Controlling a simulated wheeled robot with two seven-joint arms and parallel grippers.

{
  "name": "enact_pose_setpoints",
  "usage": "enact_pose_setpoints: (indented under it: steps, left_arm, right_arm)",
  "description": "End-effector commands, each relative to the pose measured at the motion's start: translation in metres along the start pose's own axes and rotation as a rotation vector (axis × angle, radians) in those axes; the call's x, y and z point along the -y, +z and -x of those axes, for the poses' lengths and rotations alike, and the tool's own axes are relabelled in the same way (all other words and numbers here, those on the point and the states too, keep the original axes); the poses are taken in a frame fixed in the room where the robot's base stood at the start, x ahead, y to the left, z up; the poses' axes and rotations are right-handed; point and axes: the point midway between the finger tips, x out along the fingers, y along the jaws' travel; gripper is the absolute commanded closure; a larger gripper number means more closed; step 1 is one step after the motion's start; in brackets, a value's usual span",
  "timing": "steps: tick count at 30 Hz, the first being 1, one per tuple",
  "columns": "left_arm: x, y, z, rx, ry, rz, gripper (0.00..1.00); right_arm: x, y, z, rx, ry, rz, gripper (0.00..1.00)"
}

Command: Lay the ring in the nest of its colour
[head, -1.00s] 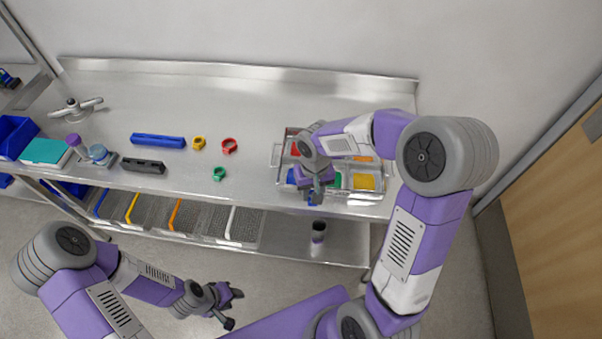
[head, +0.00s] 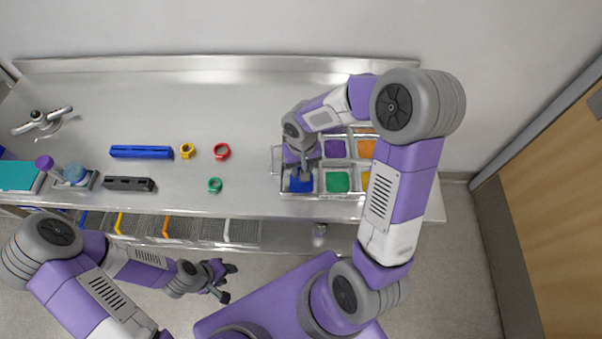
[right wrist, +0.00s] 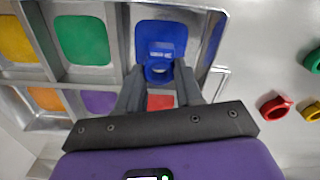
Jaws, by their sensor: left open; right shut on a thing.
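A metal tray (head: 316,193) with coloured nests stands at the right of the steel bench. My right gripper (right wrist: 160,85) is shut on a blue ring (right wrist: 159,70), which shows between its fingers over the blue nest (right wrist: 161,36). I cannot tell whether the ring touches the nest. In the head view my right gripper (head: 301,176) is at the tray's front left, over the blue nest (head: 302,185). The green nest (head: 337,182), purple nest (head: 335,149) and orange nest (head: 367,149) lie beside it. My left gripper (head: 222,281) is open and empty, in front of the bench.
Red (head: 222,151), yellow (head: 187,151) and green (head: 215,185) rings lie loose left of the tray. A blue bar (head: 141,152), a black bar (head: 129,184) and a teal box (head: 18,175) are further left. Wire baskets sit on the shelf below.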

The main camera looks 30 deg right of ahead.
Motion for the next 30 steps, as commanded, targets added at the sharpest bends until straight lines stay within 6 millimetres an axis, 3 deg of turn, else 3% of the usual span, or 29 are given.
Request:
enact_pose_setpoints:
  steps: [9,21,22,26,30]
  left_arm:
    - [0.003,-0.001,-0.007,-0.001,0.000,0.000,0.57]
    - [0.004,-0.001,-0.012,-0.001,0.000,0.000,0.57]
    - [0.004,-0.001,-0.011,-0.001,0.000,0.000,0.57]
    - [0.004,-0.001,-0.010,-0.001,0.000,0.000,0.57]
    - [0.004,-0.001,-0.010,-0.001,0.000,0.000,0.57]
  right_arm:
    - [0.000,0.000,-0.037,0.002,0.000,0.000,0.97]
    - [0.000,0.000,-0.043,-0.001,0.000,0.000,0.97]
    - [0.000,0.000,-0.041,-0.001,0.000,0.000,0.60]
    - [0.000,0.000,-0.041,-0.001,0.000,0.000,0.40]
    - [0.000,0.000,-0.041,0.000,0.000,0.000,0.39]
